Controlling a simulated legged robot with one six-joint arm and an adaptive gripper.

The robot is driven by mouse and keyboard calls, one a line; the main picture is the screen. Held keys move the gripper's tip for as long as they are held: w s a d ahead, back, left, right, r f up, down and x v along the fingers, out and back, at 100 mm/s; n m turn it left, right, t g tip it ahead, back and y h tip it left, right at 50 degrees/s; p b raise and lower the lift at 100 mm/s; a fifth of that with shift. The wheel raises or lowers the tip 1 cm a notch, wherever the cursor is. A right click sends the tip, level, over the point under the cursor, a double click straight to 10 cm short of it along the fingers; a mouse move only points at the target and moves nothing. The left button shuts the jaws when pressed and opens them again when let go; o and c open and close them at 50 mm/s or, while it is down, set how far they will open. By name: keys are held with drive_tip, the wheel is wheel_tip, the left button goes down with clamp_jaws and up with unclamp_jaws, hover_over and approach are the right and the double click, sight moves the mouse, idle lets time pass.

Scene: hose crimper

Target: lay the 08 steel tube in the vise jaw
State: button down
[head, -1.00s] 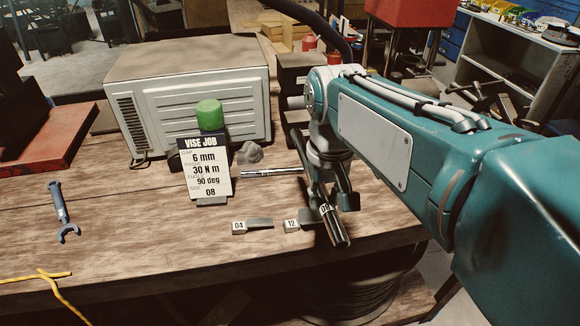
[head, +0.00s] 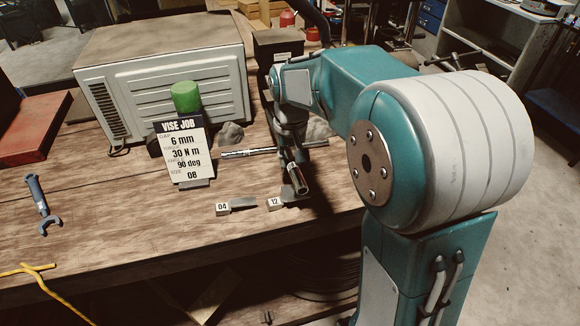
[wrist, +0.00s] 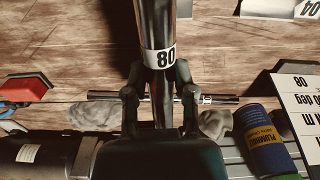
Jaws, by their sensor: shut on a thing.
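The 08 steel tube (head: 298,180) is held tilted in my gripper (head: 294,158), over the right part of the bench. In the wrist view the tube (wrist: 157,25) runs away between the two fingers of my gripper (wrist: 160,88), which is shut on it. Its white band reads 08 upside down. The "VISE JOB" card (head: 184,150) lists 6 mm, 30 N m, 90 deg and size 08. A dark block (head: 278,50) stands behind my gripper, partly hidden by my arm. I cannot make out a vise jaw there.
Pieces tagged 04 (head: 238,205) and 12 (head: 284,201) lie near the bench's front edge. A silver bar (head: 245,153) lies behind the tube. A white ribbed box (head: 165,85), a green-topped can (head: 186,97) and a blue wrench (head: 40,203) are further left.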

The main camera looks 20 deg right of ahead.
drive_tip(key=shift+w+f, duration=0.15)
drive_tip(key=shift+f, duration=1.5)
drive_tip(key=shift+f, duration=0.25)
drive_tip(key=shift+c, duration=2.2)
unclamp_jaws()
drive_tip(key=shift+f, duration=0.1)
wheel_tip(320, 180, up, 13)
drive_tip(key=shift+f, duration=0.2)
drive_tip(key=s+f+t, duration=0.1)
drive_tip(key=s+t, duration=0.4)
drive_tip(key=s, duration=1.6)
drive_tip(key=shift+s+f+t, duration=0.3)
drive_tip(key=shift+s+f, duration=0.05)
drive_tip(key=shift+s, duration=0.05)
